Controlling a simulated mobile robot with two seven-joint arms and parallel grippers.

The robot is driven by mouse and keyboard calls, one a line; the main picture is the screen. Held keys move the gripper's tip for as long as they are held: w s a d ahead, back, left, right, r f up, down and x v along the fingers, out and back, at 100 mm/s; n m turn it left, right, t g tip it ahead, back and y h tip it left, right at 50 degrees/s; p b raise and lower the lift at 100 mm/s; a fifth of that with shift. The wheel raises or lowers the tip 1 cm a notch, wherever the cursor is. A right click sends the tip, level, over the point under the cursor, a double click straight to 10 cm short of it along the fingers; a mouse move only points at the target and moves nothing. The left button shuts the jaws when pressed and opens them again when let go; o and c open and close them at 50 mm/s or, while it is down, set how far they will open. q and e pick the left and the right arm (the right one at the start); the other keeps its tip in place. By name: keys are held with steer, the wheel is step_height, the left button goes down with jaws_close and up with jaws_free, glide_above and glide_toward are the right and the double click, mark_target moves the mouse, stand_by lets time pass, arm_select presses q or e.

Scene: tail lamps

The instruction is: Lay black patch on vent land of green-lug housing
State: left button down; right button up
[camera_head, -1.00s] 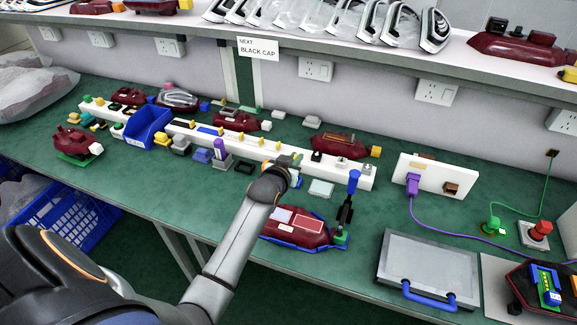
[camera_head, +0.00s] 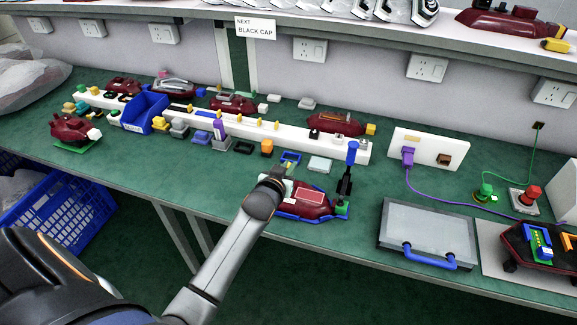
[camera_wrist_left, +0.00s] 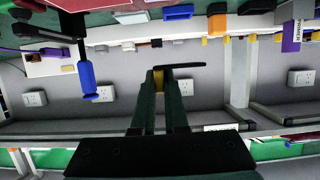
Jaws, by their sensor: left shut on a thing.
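My left gripper (camera_head: 284,172) is shut on the black patch (camera_wrist_left: 188,66), which looks like a thin dark strip edge-on in the left wrist view. A yellow bit (camera_wrist_left: 158,79) shows between the fingers there. In the head view the gripper hangs over the back left end of a dark red housing (camera_head: 322,207) with a green lug (camera_head: 341,209) at its right end. The housing sits in a blue cradle. A pale-outlined rectangle (camera_head: 307,197) shows on its top. The gripper hides part of its left end, and the vent land cannot be made out. My right gripper is out of view.
A blue-handled tool (camera_head: 351,160) stands upright beside the green lug. A long white rack (camera_head: 285,136) with small parts runs behind. A grey case (camera_head: 428,232) with a blue handle lies to the right. Another dark red housing (camera_head: 72,129) stands at far left.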

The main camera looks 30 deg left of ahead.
arm_select(q)
steer(key=shift+r, duration=0.1)
step_height(320, 180, down, 6)
steer(key=b, duration=0.4)
steer(key=shift+r, duration=0.2)
steer(key=shift+f, duration=0.1)
steer(key=shift+p, duration=0.45)
stand_by(0.5)
steer(key=shift+f+b, duration=0.7)
steer(key=shift+f, duration=0.25)
steer(key=c, duration=0.9)
jaws_free()
steer(key=shift+s+f, duration=0.1)
steer(key=shift+o, duration=0.2)
steer(key=shift+s, duration=0.1)
